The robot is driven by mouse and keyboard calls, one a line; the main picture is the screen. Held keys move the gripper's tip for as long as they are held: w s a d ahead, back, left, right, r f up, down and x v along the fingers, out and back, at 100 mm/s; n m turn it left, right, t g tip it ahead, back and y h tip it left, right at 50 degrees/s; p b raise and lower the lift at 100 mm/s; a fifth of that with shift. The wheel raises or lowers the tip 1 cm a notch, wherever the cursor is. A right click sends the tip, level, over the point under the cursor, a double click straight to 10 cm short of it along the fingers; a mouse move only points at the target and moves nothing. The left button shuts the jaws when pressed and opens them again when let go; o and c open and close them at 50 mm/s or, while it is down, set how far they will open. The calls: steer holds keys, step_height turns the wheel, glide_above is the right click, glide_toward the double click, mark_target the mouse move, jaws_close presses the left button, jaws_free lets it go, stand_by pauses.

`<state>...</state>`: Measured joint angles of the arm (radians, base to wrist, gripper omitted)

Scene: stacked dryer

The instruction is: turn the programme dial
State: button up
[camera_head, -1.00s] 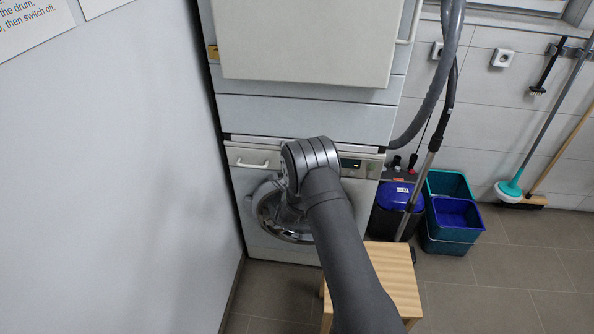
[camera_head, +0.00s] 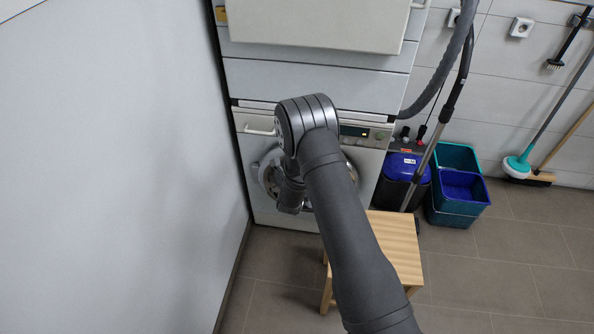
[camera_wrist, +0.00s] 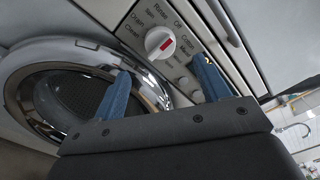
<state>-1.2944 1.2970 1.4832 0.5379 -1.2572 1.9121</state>
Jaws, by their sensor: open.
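The programme dial (camera_wrist: 159,42) is a round white knob with a red mark on the machine's panel, with printed programme names around it. The red mark points toward the upper right of the wrist view. My gripper (camera_wrist: 162,69) is open, its two blue fingers wide apart and empty. The dial shows beyond the gap between the fingertips, apart from both. The right finger overlaps the panel and the left one overlaps the door rim in the picture. In the head view my arm hides the dial, and the dark gripper body (camera_head: 290,200) hangs before the door.
The washing machine's round door (camera_wrist: 75,95) is beside the panel. Small buttons (camera_wrist: 180,82) lie near the dial. In the head view a wooden stool (camera_head: 398,240) stands in front of the machine, with a blue-lidded bin (camera_head: 403,167) and buckets (camera_head: 458,185) to the right.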

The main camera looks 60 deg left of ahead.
steer(key=v, duration=0.9)
steer(key=shift+w+a, duration=0.15)
steer(key=x, duration=1.7)
steer(key=shift+f, duration=0.1)
